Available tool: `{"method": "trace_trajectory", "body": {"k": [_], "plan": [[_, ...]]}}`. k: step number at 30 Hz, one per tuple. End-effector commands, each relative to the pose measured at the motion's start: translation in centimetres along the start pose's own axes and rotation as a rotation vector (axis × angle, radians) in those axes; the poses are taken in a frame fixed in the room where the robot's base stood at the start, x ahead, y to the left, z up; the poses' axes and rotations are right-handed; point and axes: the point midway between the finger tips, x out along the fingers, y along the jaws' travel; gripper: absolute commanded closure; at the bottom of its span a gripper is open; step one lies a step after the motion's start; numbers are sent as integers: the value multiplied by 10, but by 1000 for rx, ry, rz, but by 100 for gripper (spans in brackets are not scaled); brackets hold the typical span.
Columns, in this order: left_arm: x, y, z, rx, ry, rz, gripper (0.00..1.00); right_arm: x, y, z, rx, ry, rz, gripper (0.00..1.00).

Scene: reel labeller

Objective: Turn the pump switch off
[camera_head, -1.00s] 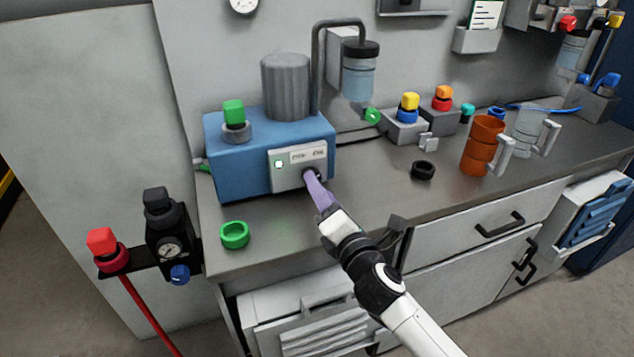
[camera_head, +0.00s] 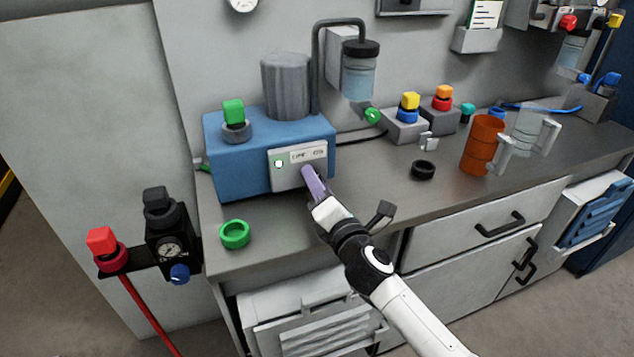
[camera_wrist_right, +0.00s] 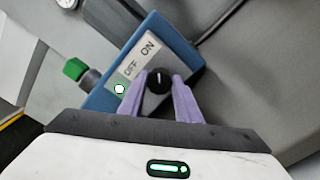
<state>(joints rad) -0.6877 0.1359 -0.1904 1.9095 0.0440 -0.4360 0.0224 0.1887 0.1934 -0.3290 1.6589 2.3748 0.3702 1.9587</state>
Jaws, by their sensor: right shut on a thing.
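The pump is a blue box (camera_head: 240,170) with a grey motor cylinder on top, at the left of the bench. Its pale front panel (camera_head: 285,180) carries OFF and ON labels, readable in the right wrist view, and a bright lamp (camera_head: 278,163) with a green rim. The switch is a round black knob (camera_wrist_right: 158,82) with a white pointer mark, which points up in the right wrist view, nearer ON than OFF. My right gripper (camera_head: 309,172) has its purple fingers on both sides of the knob, shut on it. The fingers hide the knob in the head view. My left gripper is out of view.
A green ring (camera_head: 235,235) lies on the bench in front of the pump, and a black ring (camera_head: 423,170) lies to the right. An orange mug (camera_head: 482,146) and a clear jug (camera_head: 528,132) stand farther right. A black regulator (camera_head: 172,240) hangs at the bench's left end.

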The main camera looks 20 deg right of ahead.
Motion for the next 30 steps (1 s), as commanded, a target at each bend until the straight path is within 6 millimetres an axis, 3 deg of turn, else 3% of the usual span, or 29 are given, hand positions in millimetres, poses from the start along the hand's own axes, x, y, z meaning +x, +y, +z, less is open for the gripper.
{"method": "trace_trajectory", "body": {"k": [11, 30], "plan": [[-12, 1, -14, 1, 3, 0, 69, 0, 3, 1, -157, 1, -2, 92], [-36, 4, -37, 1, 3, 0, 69, 0, 3, 0, -752, 1, -1, 92]]}}
